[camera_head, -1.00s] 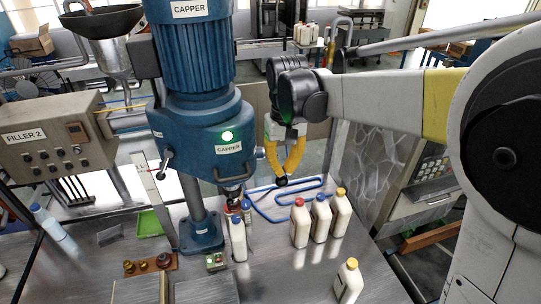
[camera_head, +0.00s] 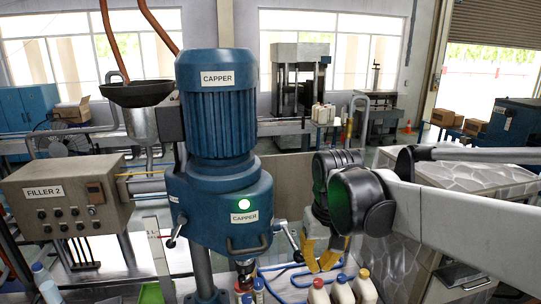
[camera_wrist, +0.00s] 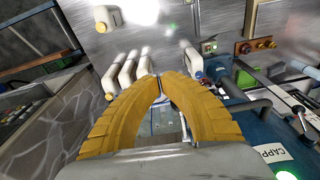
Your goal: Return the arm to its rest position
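My gripper (camera_head: 321,268) has yellow fingers pointing down, to the right of the blue capper (camera_head: 218,200) in the head view. In the wrist view its fingers (camera_wrist: 159,77) arch together, with the tips meeting and nothing seen between them. The arm reaches in from the right, bent at the dark joint above the gripper. White bottles with coloured caps, one of them a red-capped bottle (camera_head: 318,293), show below the gripper at the bottom edge. In the wrist view, bottles (camera_wrist: 128,70) stand beyond the fingertips.
The grey filler 2 box (camera_head: 62,203) hangs left of the capper. A patterned panel (camera_head: 465,180) stands behind the arm on the right. Blue tubing (camera_head: 300,272) lies on the bench under the gripper.

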